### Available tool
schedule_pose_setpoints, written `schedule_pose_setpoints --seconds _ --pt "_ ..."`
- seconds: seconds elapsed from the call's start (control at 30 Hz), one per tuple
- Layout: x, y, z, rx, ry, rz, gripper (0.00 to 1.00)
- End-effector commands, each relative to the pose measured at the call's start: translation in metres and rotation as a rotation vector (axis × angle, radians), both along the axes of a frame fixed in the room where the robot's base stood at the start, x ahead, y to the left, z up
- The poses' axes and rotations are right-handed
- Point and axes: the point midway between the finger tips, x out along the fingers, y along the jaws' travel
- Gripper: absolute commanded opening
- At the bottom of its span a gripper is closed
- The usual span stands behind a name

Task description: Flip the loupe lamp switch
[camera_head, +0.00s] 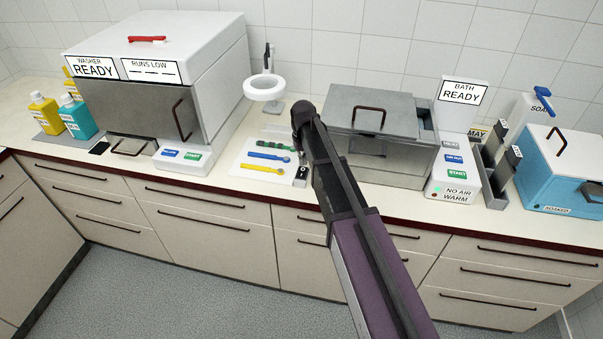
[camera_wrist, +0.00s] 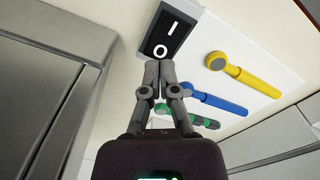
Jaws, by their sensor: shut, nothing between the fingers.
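The loupe lamp (camera_head: 264,88) stands at the back of the counter, a white ring on a dark stem. The switch also shows in the head view, small and dark, beside my arm. My gripper (camera_wrist: 161,66) is shut and empty. Its fingertips are at the O end of the rocker in the wrist view; I cannot tell whether they touch it. Which way the rocker is tilted is unclear. In the head view my arm hides the gripper.
Yellow (camera_wrist: 243,75), blue (camera_wrist: 213,100) and green tools (camera_wrist: 196,120) lie on a white mat beside the switch. The grey bath (camera_head: 375,140) stands close on the right, and the white washer (camera_head: 212,60) is on the left.

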Motion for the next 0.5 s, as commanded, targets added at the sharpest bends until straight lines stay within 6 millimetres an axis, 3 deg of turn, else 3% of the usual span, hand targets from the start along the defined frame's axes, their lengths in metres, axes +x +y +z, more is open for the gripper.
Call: schedule_pose_setpoints --seconds 0.5 --pt "0.0000 0.0000 -0.0060 0.000 0.000 0.000 0.00"
